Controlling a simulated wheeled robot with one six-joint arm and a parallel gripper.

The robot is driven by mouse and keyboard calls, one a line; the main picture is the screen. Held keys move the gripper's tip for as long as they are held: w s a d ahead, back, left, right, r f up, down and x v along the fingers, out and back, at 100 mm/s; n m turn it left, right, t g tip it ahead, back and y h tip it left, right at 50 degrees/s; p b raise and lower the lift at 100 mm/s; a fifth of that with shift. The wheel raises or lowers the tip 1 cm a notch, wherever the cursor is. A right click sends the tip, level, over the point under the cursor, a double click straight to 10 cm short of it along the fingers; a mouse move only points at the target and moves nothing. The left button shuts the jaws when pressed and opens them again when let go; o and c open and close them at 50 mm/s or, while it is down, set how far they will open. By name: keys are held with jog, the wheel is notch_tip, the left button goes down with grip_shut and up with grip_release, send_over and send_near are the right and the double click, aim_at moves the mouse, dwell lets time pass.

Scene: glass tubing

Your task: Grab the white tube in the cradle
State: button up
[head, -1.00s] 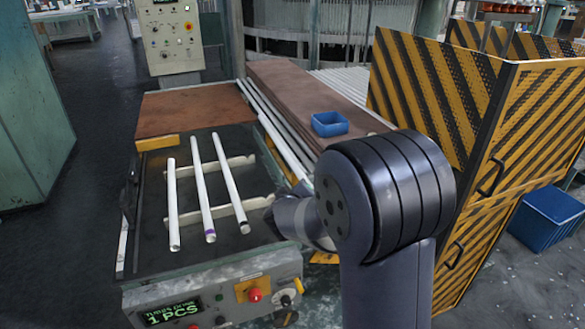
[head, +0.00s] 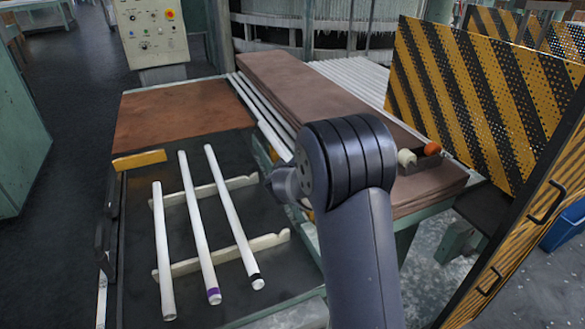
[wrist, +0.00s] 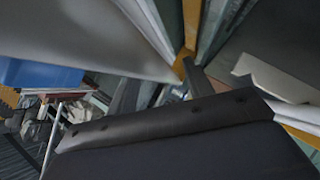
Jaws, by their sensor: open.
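Three white tubes lie side by side across the cradle (head: 185,268), two pale notched rails on a dark bench, in the head view. The left tube (head: 163,250) shows no coloured band. The middle tube (head: 198,225) has a purple band at its near end. The right tube (head: 233,215) has a black band at its near end. My gripper is right of the tubes, mostly hidden behind my arm in the head view. In the wrist view my gripper (wrist: 160,88) is open, with no tube seen between its fingers.
A yellow block (head: 139,160) sits at the bench's far left. Brown boards (head: 300,85) are stacked behind my arm, with a white roll (head: 406,158) and an orange item (head: 432,149) on them. A striped yellow-black barrier (head: 480,100) stands at right. A blue object (wrist: 40,72) shows in the wrist view.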

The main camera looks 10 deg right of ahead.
jog(key=shift+c, duration=0.4)
grip_shut()
